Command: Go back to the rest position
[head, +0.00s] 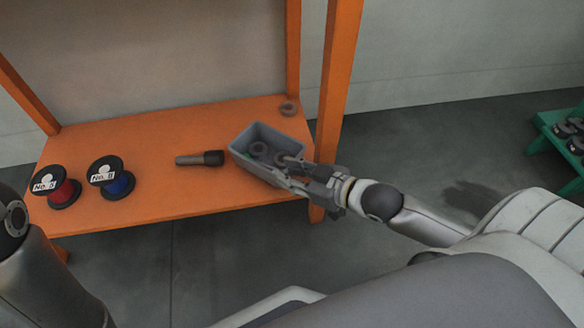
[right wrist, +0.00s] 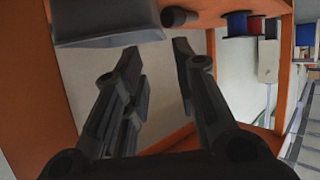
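My right gripper (head: 300,174) is at the near right corner of a grey bin (head: 240,168) on the orange shelf (head: 165,212). In the right wrist view its two fingers (right wrist: 157,55) stand apart with nothing between them. The bin (right wrist: 105,35) shows there just beyond the fingers; whether they touch it I cannot tell. The right arm reaches in from the right in the head view. Part of my left arm shows at the lower left, but its gripper is not in view.
A dark cylindrical tool (head: 200,158), a blue spool (head: 119,185) and a red spool (head: 63,193) lie left. An orange post (head: 338,75) stands close behind my right gripper. A green stand (head: 545,143) is far right.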

